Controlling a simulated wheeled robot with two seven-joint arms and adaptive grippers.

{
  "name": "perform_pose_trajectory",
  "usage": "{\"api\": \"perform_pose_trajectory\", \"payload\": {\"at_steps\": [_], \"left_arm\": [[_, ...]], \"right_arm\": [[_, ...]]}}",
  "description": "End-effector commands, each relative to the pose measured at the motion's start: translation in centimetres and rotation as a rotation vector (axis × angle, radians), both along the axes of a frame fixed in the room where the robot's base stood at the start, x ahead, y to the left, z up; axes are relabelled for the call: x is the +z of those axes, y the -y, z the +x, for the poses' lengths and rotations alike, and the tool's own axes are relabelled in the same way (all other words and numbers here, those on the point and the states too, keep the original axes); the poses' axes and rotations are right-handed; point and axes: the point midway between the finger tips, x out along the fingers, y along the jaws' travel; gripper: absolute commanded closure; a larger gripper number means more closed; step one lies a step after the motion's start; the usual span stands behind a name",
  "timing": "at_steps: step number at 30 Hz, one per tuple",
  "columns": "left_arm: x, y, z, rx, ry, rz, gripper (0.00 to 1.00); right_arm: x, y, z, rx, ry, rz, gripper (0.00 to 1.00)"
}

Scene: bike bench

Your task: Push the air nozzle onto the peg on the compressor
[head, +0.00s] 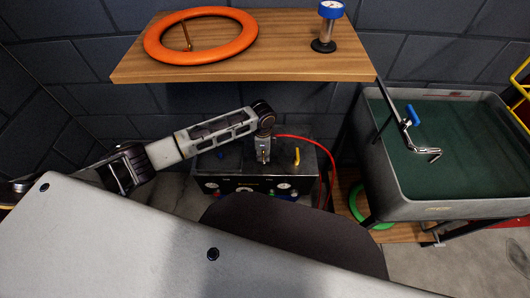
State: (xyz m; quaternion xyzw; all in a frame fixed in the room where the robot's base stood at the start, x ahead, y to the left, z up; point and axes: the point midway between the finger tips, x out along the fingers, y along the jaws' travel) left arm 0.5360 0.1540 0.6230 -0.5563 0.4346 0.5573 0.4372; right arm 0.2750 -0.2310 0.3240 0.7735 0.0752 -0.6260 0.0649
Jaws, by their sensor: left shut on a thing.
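The compressor (235,184) is a dark box with gauges on its front, below the wooden shelf. My left arm reaches in from the left, and my left gripper (263,157) points down over the compressor's top. It is shut on the air nozzle, which is mostly hidden between the fingers. A red hose (318,143) runs from beside the gripper to the right and down. A short yellow upright piece (297,155) stands on the top, right of the gripper. I cannot tell whether it is the peg, or whether the nozzle touches anything. My right gripper is out of view.
A wooden shelf (285,66) overhangs behind, with an orange ring (155,50) and a blue-topped gauge pump (331,12). A grey tub (450,209) with a green inside stands right, a blue-handled metal tool (412,116) over it. A green ring (357,206) lies below.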

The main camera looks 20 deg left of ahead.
Motion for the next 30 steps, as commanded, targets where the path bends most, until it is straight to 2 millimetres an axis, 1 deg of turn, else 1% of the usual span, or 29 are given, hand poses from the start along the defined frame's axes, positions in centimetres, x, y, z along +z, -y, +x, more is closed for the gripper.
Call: {"api": "perform_pose_trajectory", "payload": {"at_steps": [30], "left_arm": [[-1.2,0.0,0.0,0.000,0.001,-0.001,1.00]], "right_arm": [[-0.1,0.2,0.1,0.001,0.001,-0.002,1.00]]}}
